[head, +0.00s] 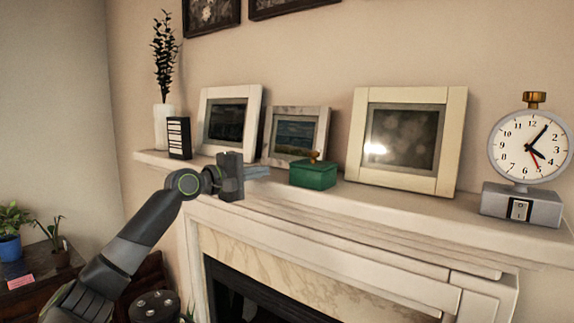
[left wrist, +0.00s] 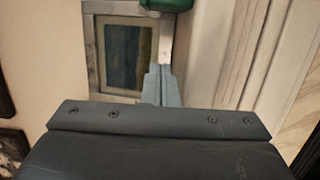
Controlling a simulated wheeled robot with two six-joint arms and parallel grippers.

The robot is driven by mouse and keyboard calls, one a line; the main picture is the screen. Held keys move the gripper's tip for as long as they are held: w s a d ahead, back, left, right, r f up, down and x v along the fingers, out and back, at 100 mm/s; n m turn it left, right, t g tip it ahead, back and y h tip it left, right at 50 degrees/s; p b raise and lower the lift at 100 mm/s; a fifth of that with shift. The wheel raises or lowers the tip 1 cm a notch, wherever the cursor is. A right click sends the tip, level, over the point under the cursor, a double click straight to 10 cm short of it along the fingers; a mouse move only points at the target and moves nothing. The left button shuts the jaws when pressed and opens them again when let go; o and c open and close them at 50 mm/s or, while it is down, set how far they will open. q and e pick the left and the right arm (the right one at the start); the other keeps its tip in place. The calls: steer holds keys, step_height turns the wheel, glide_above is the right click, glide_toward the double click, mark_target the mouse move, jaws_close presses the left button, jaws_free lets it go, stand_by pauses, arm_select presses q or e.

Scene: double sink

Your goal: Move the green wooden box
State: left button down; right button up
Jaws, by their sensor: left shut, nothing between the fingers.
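The green box (head: 313,175) sits on the mantel shelf near its front edge, in front of the small middle picture frame. It has a gold-brown knob on its lid. In the left wrist view only part of the green box (left wrist: 167,4) shows at the top edge. My left gripper (head: 266,172) is just left of the box, at shelf height, with its fingers pointing right toward it. A small gap seems to lie between fingertips and box. The fingers (left wrist: 161,74) are shut and empty. My right gripper is not in view.
The white mantel shelf (head: 405,204) also holds a left picture frame (head: 203,140), the middle frame (head: 268,147), a large right frame (head: 450,145), a clock (head: 520,212), a white vase (head: 159,125) and a small black-and-white block (head: 179,138). Bare shelf lies right of the box.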

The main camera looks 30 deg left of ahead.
mark_target(287, 181)
arm_select(q)
steer(key=p+x, duration=0.2)
steer(key=x, duration=0.3)
steer(key=shift+w+d+r+p, duration=0.15)
steer(key=shift+d+p, duration=0.05)
steer(key=shift+p, duration=0.1)
steer(key=shift+d+p, duration=0.6)
steer(key=shift+d, duration=0.6)
steer(key=shift+s+d, duration=0.35)
steer(key=shift+d, duration=0.3)
steer(key=shift+w+f, duration=0.1)
steer(key=shift+f, duration=0.15)
